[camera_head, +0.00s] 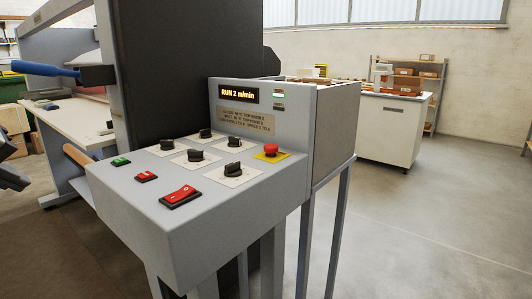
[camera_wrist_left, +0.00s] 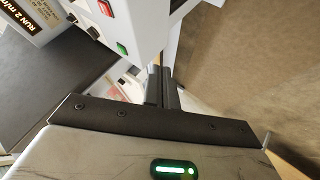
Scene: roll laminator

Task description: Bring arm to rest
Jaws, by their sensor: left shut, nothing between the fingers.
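My left gripper (camera_head: 18,178) shows as a dark shape at the left edge of the head view, apart from the laminator's control panel (camera_head: 205,232). In the left wrist view its two dark fingers (camera_wrist_left: 162,88) lie together with nothing between them. The wrist view also shows the panel's corner (camera_wrist_left: 140,25) beyond the fingers, with the green switch (camera_wrist_left: 122,47) and a red switch (camera_wrist_left: 105,8). The panel display (camera_head: 238,94) reads RUN 2 m/min, and a green light (camera_head: 279,94) glows beside it. My right gripper is out of view.
The panel carries several black knobs (camera_head: 233,170), a red mushroom button (camera_head: 270,150) and a red rocker switch (camera_head: 181,196). A blue-handled lever (camera_head: 45,69) juts out at the upper left. A white cabinet (camera_head: 390,130) stands behind.

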